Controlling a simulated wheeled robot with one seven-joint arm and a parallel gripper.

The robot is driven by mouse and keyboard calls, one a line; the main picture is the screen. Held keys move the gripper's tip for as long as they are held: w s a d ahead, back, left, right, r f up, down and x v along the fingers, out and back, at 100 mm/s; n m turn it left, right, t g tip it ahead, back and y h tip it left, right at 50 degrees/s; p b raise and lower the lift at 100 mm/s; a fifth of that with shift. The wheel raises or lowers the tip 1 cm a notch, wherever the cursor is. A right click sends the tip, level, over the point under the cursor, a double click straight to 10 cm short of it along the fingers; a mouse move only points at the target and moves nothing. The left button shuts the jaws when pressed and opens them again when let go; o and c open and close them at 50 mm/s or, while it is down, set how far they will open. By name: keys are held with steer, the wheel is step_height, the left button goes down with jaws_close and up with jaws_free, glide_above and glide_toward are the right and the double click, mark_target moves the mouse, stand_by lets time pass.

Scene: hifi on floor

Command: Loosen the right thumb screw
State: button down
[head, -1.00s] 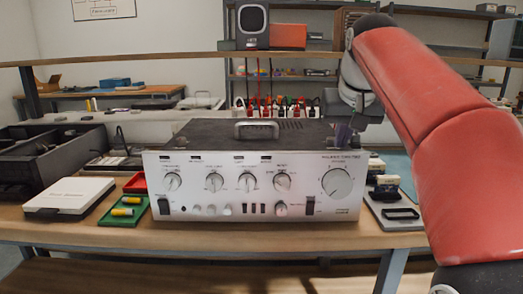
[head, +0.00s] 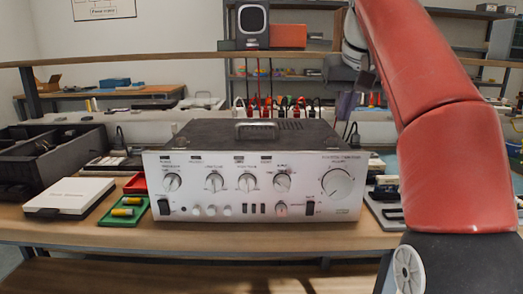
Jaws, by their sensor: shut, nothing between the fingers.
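A silver-fronted amplifier unit (head: 260,187) with a dark top and a carry handle (head: 256,128) stands upright on the bench. Its front has several knobs and switches, with the largest knob (head: 337,183) at the right. I cannot make out a thumb screw; the unit's back and right side are hidden. My red arm (head: 425,85) comes in from the right and reaches over behind the unit's right rear corner. My gripper (head: 344,104) is small and partly hidden, points down, and appears shut and empty above that corner, apart from the unit.
Left of the unit are a green tray (head: 112,219) with yellow cylinders, a white box (head: 70,195) and a dark bin (head: 45,155). A grey tray (head: 375,209) with small parts lies at the right. Coloured cables (head: 280,105) hang behind.

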mark_target(340, 147)
steer(key=shift+w+a+r+n+y, duration=0.1)
steer(key=shift+w+a+n+y, duration=0.1)
steer(key=shift+n, duration=0.3)
steer(key=shift+w+a+n+y, duration=0.1)
steer(key=shift+n+y, duration=0.1)
steer(key=shift+n, duration=0.3)
steer(key=shift+r+n+y, duration=0.1)
steer(key=shift+n+y, duration=0.2)
steer(key=shift+n, duration=0.4)
steer(key=shift+s+d+r+n+g+y, duration=0.1)
steer(key=shift+s+d+n+g+y, duration=0.15)
steer(key=shift+n, duration=0.35)
steer(key=shift+s+r+n+g+y, duration=0.15)
steer(key=shift+n+y, duration=0.2)
steer(key=shift+n, duration=0.25)
steer(key=shift+w+f+b, duration=0.15)
steer(key=shift+f+b, duration=1.05)
steer(key=shift+f, duration=2.3)
steer(key=shift+w+p, duration=0.3)
steer(key=shift+w+d+r+p, duration=0.1)
steer(key=shift+w+d+p, duration=0.1)
steer(key=shift+d+p, duration=0.55)
steer(key=shift+w, duration=0.25)
steer(key=shift+s, duration=0.1)
